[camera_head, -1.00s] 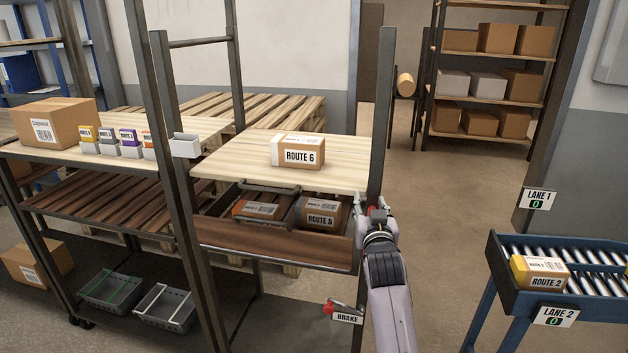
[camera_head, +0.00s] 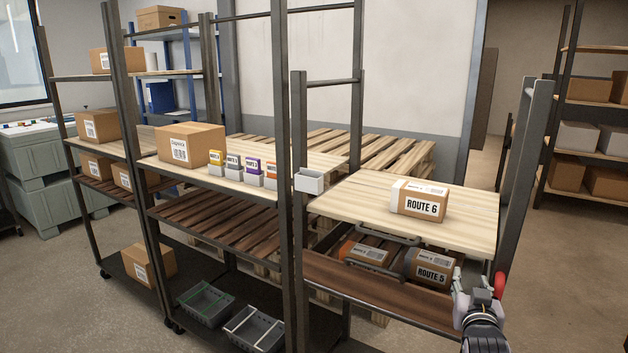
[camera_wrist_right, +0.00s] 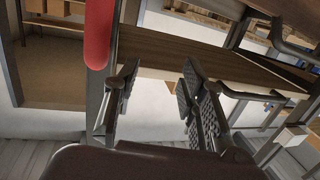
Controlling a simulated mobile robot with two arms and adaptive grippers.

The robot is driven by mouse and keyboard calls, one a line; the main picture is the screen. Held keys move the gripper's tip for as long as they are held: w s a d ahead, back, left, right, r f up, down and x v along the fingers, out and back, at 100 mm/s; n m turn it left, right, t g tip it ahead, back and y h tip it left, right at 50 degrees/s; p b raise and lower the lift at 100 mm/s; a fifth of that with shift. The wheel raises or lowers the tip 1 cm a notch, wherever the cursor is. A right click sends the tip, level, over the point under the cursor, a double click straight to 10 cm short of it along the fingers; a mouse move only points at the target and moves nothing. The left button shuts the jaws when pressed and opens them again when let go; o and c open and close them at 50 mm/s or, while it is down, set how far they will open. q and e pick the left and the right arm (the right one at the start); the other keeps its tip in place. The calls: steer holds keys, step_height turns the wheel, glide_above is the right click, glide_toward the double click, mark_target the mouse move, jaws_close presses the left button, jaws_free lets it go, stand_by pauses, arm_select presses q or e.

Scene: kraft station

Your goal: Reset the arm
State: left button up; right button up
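My right gripper (camera_head: 478,290) is at the lower right of the head view, beside the right front end of the open drawer (camera_head: 395,312). In the right wrist view its two fingers (camera_wrist_right: 158,88) stand apart with nothing between them. A red part (camera_head: 499,284) shows right by the gripper, and a red rounded bar (camera_wrist_right: 99,30) hangs at the top of the wrist view. I cannot tell whether the gripper touches it. My left gripper is not in view.
A ROUTE 6 box (camera_head: 420,201) sits on the wooden shelf top (camera_head: 345,196). A ROUTE 5 box (camera_head: 430,268) and another box lie in the drawer. Small route packs (camera_head: 254,172) and a carton (camera_head: 190,143) stand on the left shelf. Shelf posts (camera_head: 298,180) rise close by.

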steer(key=s+a+f+n+g+y, duration=0.2)
steer(key=s+a+f+g, duration=0.1)
steer(key=s+f, duration=0.6)
steer(key=s+a+f+n+g+y, duration=0.1)
steer(key=s+a+f+g, duration=0.25)
steer(key=s+f, duration=0.5)
steer(key=s+a+f+n+g+y, duration=0.1)
steer(key=s+a+f+g, duration=0.25)
steer(key=s, duration=0.75)
steer(key=s+a+f+n+g+y, duration=0.2)
steer(key=s+a, duration=0.2)
steer(key=s, duration=0.7)
step_height(320, 180, down, 27)
steer(key=s+g, duration=0.2)
steer(key=s, duration=0.1)
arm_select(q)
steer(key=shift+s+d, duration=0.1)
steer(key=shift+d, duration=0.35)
arm_select(e)
steer(key=s+d+f, duration=0.3)
steer(key=s+f, duration=1.2)
steer(key=shift+s+g+h, duration=0.3)
steer(key=shift+s+g, duration=0.1)
steer(key=shift+d+f, duration=0.1)
steer(key=shift+c, duration=0.2)
